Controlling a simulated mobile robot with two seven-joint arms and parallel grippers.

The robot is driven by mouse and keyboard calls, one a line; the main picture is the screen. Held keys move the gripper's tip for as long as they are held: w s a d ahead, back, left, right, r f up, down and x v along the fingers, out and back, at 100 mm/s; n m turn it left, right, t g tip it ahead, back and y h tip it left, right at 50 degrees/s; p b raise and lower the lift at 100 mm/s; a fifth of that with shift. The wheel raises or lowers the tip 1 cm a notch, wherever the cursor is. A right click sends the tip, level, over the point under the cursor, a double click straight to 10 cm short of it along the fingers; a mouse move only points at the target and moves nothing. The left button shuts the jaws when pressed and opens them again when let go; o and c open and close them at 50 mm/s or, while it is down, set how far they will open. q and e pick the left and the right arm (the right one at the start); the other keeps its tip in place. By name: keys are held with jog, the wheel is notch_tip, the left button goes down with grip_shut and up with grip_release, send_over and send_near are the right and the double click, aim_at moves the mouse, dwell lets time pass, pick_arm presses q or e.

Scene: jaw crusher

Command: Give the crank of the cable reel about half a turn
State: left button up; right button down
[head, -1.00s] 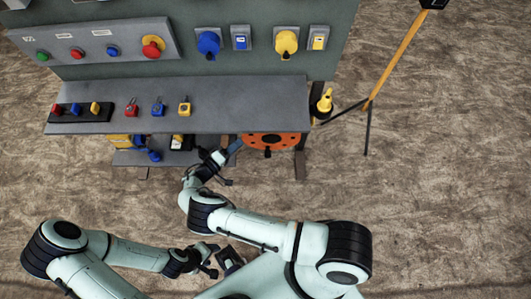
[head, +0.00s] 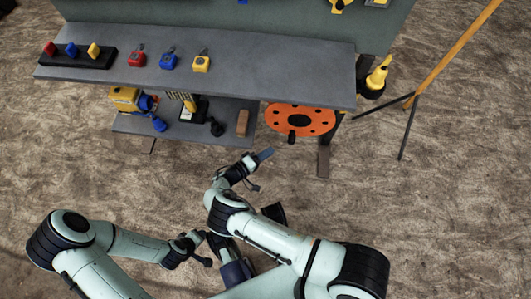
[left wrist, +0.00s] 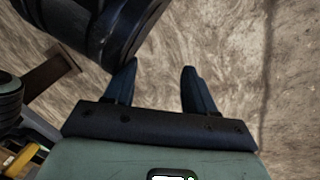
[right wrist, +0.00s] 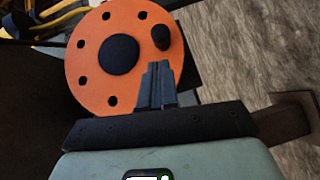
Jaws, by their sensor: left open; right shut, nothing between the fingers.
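The cable reel (head: 301,119) is an orange disc with dark holes and a black hub, mounted below the right end of the bench. Its black crank knob (head: 292,135) sits near the lower rim in the head view. In the right wrist view the reel face (right wrist: 88,80) is close, with the knob (right wrist: 161,37) at its upper right. My right gripper (head: 265,155) is shut and empty, short of the reel and just left of the knob in the head view. Its closed fingers (right wrist: 157,85) appear below the knob, apart from it. My left gripper (left wrist: 160,85) is open and empty over the floor.
The bench top (head: 290,65) overhangs the reel. A lower shelf (head: 180,140) with tools and a wooden block (head: 242,122) lies left of the reel. A bench leg (head: 324,155) and a yellow tripod (head: 440,70) stand to the right. The floor in front is clear.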

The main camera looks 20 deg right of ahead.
pick_arm(q)
jog(key=shift+s+f, duration=0.35)
jog(key=shift+s, duration=0.05)
pick_arm(e)
jog(key=x, duration=0.6)
jog(key=shift+d, duration=0.4)
jog(key=shift+f, duration=0.1)
